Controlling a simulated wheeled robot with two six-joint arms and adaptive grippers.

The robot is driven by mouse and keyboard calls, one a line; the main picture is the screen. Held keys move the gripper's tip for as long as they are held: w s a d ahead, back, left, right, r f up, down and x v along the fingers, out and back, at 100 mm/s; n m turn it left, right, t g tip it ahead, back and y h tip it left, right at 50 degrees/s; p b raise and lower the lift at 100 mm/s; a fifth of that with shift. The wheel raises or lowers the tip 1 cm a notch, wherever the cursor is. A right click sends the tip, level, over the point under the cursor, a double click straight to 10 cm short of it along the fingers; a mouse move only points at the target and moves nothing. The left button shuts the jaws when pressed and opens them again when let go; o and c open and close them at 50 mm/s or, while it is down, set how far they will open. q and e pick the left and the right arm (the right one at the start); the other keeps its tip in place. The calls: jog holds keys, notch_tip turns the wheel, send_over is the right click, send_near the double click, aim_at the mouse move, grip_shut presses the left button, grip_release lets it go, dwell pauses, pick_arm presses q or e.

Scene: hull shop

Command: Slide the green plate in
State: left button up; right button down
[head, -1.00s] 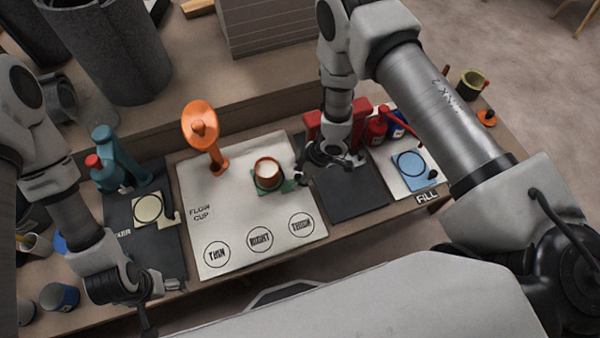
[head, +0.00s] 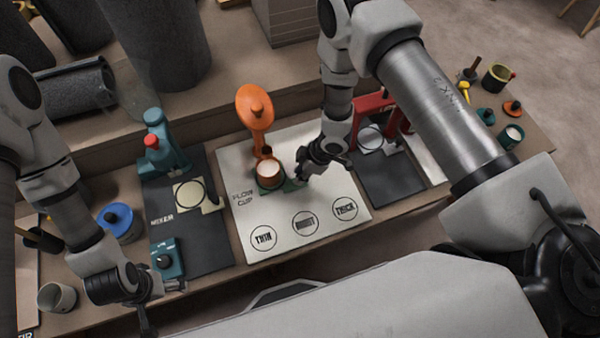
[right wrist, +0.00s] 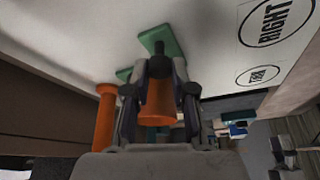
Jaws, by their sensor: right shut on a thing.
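The green plate (head: 293,186) lies flat on the white flow cup board (head: 345,205), partly hidden by my right gripper and the cup. An orange cup (head: 269,178) with pale contents stands upright on it. The orange stand (head: 258,125) rises just behind the cup; I cannot tell if they touch. My right gripper (head: 301,178) is shut on the plate's right side. My left gripper (head: 163,300) is open and empty at the front left.
A dark mat (head: 215,250) with a teal device (head: 168,150) lies left of the board. A dark mat (head: 390,185) with a red frame (head: 372,103) lies to the right. Printed circles on the board's front are clear.

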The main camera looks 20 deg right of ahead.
jog(key=shift+s+f+y, duration=0.1)
jog(key=shift+s+y, duration=0.05)
jog(key=shift+y, duration=0.15)
jog(key=c, duration=1)
grip_release()
jog(key=shift+a, duration=0.15)
jog(key=shift+d+r, duration=0.25)
jog(key=shift+r, duration=0.1)
jog(key=v, duration=1.1)
jog(key=shift+a+r, duration=0.1)
jog(key=shift+r, duration=0.1)
